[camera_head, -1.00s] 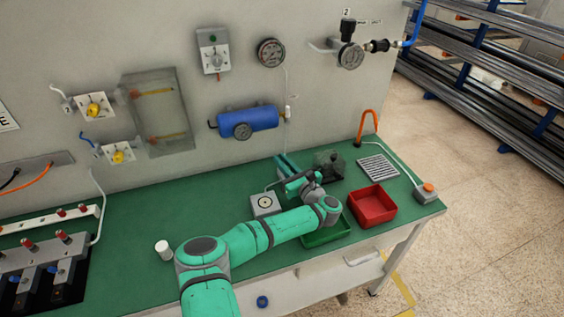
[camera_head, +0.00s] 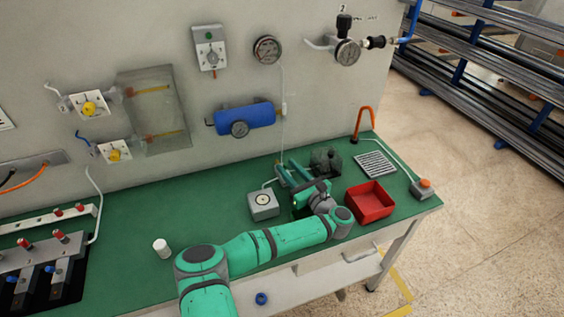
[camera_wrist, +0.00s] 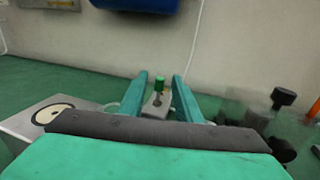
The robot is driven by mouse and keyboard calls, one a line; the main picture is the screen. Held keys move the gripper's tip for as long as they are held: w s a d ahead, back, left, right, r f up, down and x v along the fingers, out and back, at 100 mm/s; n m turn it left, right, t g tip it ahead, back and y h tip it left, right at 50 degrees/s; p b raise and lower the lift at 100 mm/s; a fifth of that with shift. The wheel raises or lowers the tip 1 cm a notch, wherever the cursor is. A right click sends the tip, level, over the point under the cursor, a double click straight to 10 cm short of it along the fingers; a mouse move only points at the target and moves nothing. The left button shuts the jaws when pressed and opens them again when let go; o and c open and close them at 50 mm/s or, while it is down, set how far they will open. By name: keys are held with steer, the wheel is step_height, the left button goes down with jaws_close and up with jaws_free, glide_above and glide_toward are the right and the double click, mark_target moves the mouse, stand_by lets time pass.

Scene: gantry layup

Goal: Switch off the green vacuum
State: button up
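A small green-capped lever (camera_wrist: 159,84) stands up from a light base (camera_wrist: 156,104) in the wrist view. My gripper (camera_wrist: 162,80) is open, with one teal finger on each side of the lever and visible gaps between. The lever looks upright and a little beyond or level with the fingertips; I cannot tell the exact depth. In the head view my gripper (camera_head: 287,170) is over the back of the green bench, pointing at the wall. The lever cannot be made out there.
A grey box with a round dial (camera_head: 263,205) stands left of my gripper; it also shows in the wrist view (camera_wrist: 50,116). A dark fitting (camera_head: 326,161) and red tray (camera_head: 369,202) are to the right. A blue tank (camera_head: 246,116) hangs on the wall above.

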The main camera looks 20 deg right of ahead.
mark_target(286, 166)
steer(key=shift+v, duration=2.4)
steer(key=shift+c, duration=0.2)
steer(key=shift+w+a+r+n+g, duration=0.3)
steer(key=shift+w+r+g, duration=0.35)
steer(key=shift+g, duration=0.35)
steer(key=shift+r+g+h, duration=0.3)
steer(key=shift+h, duration=0.2)
steer(key=shift+s+r+g+h, duration=0.3)
steer(key=shift+g, duration=0.5)
steer(key=x, duration=1)
steer(key=shift+w+f, duration=0.15)
steer(key=shift+w, duration=0.15)
